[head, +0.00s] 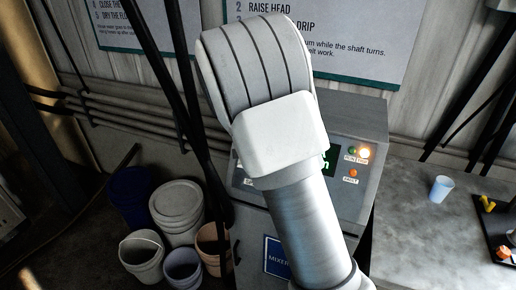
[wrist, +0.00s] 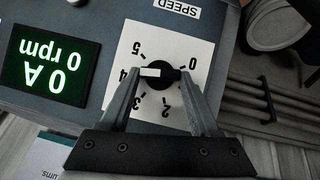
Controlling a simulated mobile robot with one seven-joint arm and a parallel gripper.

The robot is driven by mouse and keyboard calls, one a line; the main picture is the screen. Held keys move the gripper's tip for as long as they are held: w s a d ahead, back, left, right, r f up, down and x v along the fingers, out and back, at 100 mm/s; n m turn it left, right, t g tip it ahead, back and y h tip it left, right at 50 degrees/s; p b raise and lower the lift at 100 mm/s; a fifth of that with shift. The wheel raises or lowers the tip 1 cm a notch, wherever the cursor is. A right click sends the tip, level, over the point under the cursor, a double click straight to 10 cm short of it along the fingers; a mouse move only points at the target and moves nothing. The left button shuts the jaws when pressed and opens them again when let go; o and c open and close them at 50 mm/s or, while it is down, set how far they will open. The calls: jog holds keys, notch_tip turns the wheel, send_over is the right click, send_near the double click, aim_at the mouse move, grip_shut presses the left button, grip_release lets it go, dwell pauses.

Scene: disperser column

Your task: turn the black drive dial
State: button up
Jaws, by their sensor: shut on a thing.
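The black drive dial (wrist: 162,84) sits on a white numbered scale plate (wrist: 181,38) in the wrist view, seen upside down. Its white pointer mark points left in the picture, close to the 4. My gripper (wrist: 160,74) is shut on the dial, with one grey finger on each side of it. In the head view my own arm covers the dial and gripper. The drive panel (head: 374,138) shows behind my arm.
A green display (wrist: 48,62) beside the dial reads 0 A and 0 rpm. Indicator lamps (head: 364,153) are lit on the panel. Several buckets (head: 177,205) stand at the left. A blue cup (head: 441,188) stands on the grey bench (head: 412,235) at the right.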

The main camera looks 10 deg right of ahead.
jog(key=n+h, duration=0.2)
jog(key=n+g, duration=0.1)
jog(key=n, duration=0.1)
jog(key=shift+w+a+f+h, duration=0.1)
jog(key=shift+a+f+h, duration=0.15)
jog(key=shift+a+h, duration=0.15)
jog(key=n+h, duration=0.1)
jog(key=n, duration=0.1)
jog(key=n+h+b, duration=0.1)
jog(key=shift+a+f+n+h, duration=0.1)
jog(key=shift+f+n+h, duration=0.1)
jog(key=shift+n+h, duration=0.15)
jog(key=shift+n, duration=0.25)
jog(key=o, duration=1.4)
jog(key=shift+c, duration=0.2)
jog(key=shift+r, duration=0.1)
jog(key=v, duration=1.7)
jog(key=shift+a+b, duration=0.2)
jog(key=shift+b, duration=0.25)
